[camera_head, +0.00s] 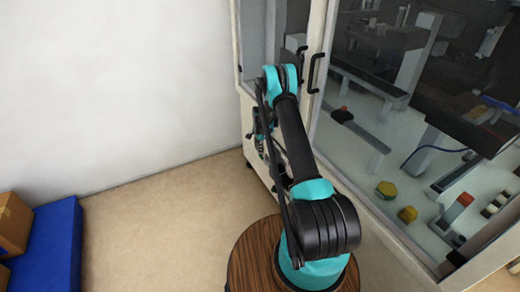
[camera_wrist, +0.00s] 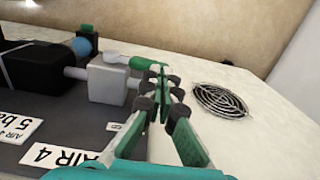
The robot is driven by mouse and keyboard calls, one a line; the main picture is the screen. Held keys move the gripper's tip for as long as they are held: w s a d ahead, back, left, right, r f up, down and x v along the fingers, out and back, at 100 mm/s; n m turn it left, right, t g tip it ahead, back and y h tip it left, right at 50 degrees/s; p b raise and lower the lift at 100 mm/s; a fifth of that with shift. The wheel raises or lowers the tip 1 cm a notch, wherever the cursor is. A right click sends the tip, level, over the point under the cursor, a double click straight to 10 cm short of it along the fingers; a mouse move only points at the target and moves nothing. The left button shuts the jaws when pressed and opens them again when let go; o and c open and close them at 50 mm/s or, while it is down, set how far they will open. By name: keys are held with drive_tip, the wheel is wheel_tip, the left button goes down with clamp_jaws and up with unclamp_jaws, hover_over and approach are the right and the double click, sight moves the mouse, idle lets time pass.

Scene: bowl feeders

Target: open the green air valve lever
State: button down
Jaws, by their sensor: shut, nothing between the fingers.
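The green air valve lever (camera_wrist: 143,63) shows in the wrist view, with a pale stem running left over a white valve block (camera_wrist: 108,79). It points right, towards my fingertips. My gripper (camera_wrist: 162,76) is shut and empty, its green-padded fingers reaching up the picture with their tips right at the lever's end. I cannot tell whether they touch it. In the head view my arm reaches to the cabinet's left side, where the valve and my gripper are too small and covered to make out.
A black air unit (camera_wrist: 40,67) with a blue knob (camera_wrist: 82,46) is left of the valve. AIR 4 labels (camera_wrist: 68,157) lie below. A round vent grille (camera_wrist: 220,100) is on the white panel. The glass-fronted cabinet (camera_head: 322,45) has black handles; a blue pallet (camera_head: 52,245) stands left.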

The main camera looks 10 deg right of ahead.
drive_tip(key=shift+w+a+f, duration=0.1)
drive_tip(key=shift+w+f, duration=0.2)
drive_tip(key=shift+f, duration=0.25)
idle(0.4)
